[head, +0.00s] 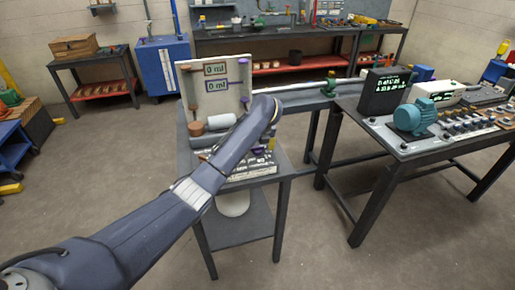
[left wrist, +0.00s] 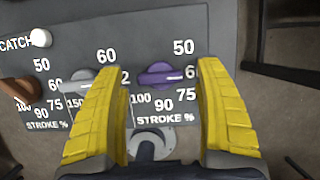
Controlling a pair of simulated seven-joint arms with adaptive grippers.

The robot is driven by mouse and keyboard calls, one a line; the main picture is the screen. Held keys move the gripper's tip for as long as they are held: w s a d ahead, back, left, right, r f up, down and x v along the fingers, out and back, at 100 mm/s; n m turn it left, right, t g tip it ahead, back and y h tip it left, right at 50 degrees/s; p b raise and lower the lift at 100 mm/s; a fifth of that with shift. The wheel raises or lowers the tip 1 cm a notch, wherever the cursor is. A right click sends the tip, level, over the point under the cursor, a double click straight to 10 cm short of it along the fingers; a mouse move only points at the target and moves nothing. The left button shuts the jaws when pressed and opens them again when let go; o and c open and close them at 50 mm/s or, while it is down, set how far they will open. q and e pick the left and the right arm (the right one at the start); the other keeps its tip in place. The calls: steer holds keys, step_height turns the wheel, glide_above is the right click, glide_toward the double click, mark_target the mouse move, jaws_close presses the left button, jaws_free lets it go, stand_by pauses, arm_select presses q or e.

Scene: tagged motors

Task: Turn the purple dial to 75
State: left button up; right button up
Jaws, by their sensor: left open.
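The purple dial (left wrist: 160,75) is a bar-shaped knob on a dark panel with a "STROKE %" scale in the left wrist view. Its bar lies nearly level, with its right end toward the 60 mark; 75 is lower right. My left gripper (left wrist: 157,70) has its two yellow fingers spread, one at each side of the dial, with gaps between. In the head view my left gripper (head: 271,143) is over the small bench, mostly hidden by my arm. I cannot make out the dial clearly there. My right gripper is in neither view.
A grey knob (left wrist: 83,80) and a brown-orange knob (left wrist: 20,90) sit left of the purple dial. A board with two "0 ml" displays (head: 215,69) stands at the back of the small bench (head: 255,182). A table with a teal motor (head: 415,116) is to the right.

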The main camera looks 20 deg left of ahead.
arm_select(q)
steer(key=shift+w+a+f, duration=0.1)
steer(key=shift+w+f, duration=0.05)
steer(key=shift+f, duration=0.35)
steer(key=shift+c, duration=0.4)
steer(key=c, duration=1.2)
